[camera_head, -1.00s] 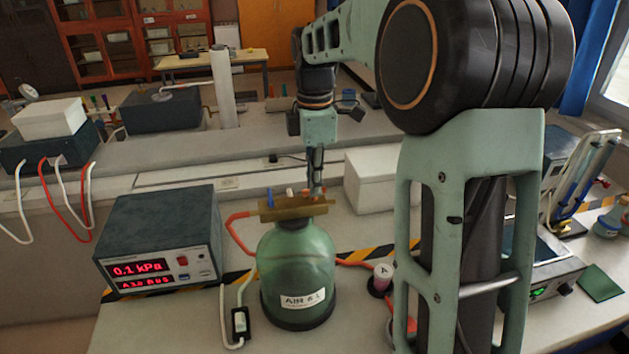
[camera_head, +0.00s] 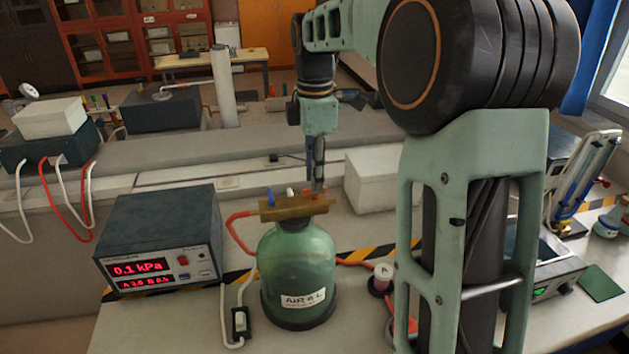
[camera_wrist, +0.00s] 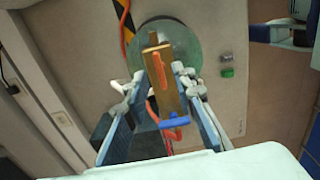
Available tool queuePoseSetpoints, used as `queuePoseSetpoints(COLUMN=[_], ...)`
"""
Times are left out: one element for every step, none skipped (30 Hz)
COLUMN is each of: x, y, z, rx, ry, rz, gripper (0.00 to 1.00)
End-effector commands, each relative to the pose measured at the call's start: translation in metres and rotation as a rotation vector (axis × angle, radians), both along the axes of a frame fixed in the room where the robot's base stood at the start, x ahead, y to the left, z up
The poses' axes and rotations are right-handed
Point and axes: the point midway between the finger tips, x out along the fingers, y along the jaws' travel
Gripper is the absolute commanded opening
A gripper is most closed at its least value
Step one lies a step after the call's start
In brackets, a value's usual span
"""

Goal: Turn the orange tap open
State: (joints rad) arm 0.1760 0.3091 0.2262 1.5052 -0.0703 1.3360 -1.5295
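The orange tap (camera_wrist: 159,72) is a slim lever on top of a brass block (camera_wrist: 171,93), lying roughly along the block in the wrist view. In the head view the brass block (camera_head: 293,210) sits on the neck of a green bottle (camera_head: 299,265) labelled AIR, and my gripper partly hides the orange tap. A blue tap (camera_wrist: 175,122) lies across the block's other end. My gripper (camera_wrist: 161,72) is open, with its fingers apart on either side of the block and orange tap. In the head view my gripper (camera_head: 318,188) is upright at the block's right end. Contact with the tap cannot be told.
A pressure box (camera_head: 158,240) reading 0.1 kPa stands left of the bottle. A white box (camera_head: 372,182) is behind right. An orange hose (camera_head: 232,232) runs from the block, and a switch (camera_head: 240,322) lies in front. Striped tape crosses the bench.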

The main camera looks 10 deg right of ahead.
Motion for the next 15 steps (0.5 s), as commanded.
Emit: queuePoseSetpoints(x=[0.001, 0.001, 0.001, 0.001, 0.001, 0.001, 0.001, 0.001, 0.001, 0.001, 0.001, 0.001, 0.001, 0.001, 0.001], y=[0.0, 0.0, 0.0, 0.0, 0.0, 0.0, 0.0, 0.0, 0.0, 0.0, 0.0, 0.0, 0.0, 0.0, 0.0], z=[0.011, 0.018, 0.027, 0.034, 0.041, 0.05, 0.056, 0.061, 0.068, 0.073, 0.078, 0.083, 0.086, 0.089, 0.092], rx=[0.0, 0.0, 0.0, 0.0, 0.0, 0.0, 0.0, 0.0, 0.001, 0.001, 0.001, 0.001, 0.001, 0.001, 0.001], ry=[-0.006, -0.006, -0.007, -0.007, -0.007, -0.006, -0.007, -0.006, -0.005, -0.005, -0.005, -0.004, -0.004, -0.003, -0.003], rz=[0.0, 0.0, 0.0, 0.0, 0.0, 0.001, 0.001, 0.001, 0.001, 0.001, 0.001, 0.001, 0.001, 0.001, 0.001], gripper=[0.24, 0.24, 0.24, 0.24, 0.24, 0.24, 0.24, 0.24, 0.24, 0.24, 0.24, 0.24, 0.24, 0.24, 0.24])
